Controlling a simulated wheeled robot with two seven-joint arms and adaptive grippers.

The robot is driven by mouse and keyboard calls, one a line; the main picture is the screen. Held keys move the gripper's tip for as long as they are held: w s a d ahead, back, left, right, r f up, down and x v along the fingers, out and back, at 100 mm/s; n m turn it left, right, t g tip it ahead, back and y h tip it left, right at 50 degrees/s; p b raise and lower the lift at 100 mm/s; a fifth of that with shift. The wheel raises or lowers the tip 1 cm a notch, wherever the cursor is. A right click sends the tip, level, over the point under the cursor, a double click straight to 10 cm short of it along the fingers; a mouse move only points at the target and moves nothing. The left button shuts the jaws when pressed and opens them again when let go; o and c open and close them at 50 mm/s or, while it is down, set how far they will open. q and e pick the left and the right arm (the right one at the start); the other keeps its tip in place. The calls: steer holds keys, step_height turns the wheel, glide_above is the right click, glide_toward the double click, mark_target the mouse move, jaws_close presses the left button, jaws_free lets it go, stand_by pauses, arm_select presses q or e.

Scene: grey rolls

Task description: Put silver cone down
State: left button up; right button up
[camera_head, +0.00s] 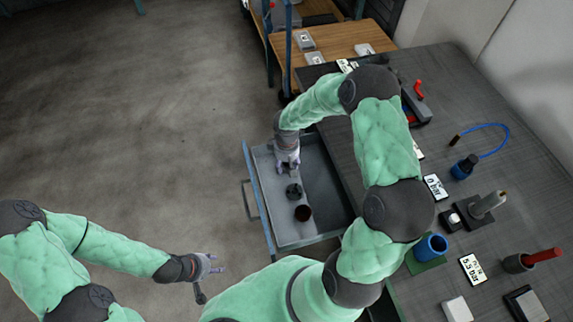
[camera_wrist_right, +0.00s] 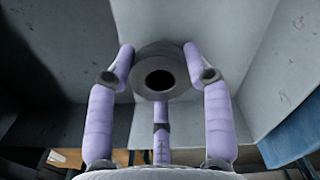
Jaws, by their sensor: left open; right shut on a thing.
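The silver cone (camera_wrist_right: 160,56) shows end-on in the right wrist view as a grey round body with a dark hole. My right gripper (camera_head: 288,165) is shut on it, with purple fingers on both sides and one below. In the head view this gripper is over the far part of an open grey drawer (camera_head: 322,190); I cannot make out the cone there, nor whether it touches the drawer floor. My left gripper (camera_head: 208,266) is open and empty, out over the floor left of the drawer.
A dark ribbed part (camera_head: 294,191) and a brown-black round part (camera_head: 303,213) are in the drawer near my right gripper. The dark workbench (camera_head: 450,100) on the right bears a blue cup (camera_head: 431,247), labels and tools. The drawer's right part looks clear.

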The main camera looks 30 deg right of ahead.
steer(key=shift+r, duration=0.1)
steer(key=o, duration=1.4)
step_height(320, 180, up, 12)
steer(key=p, duration=0.5)
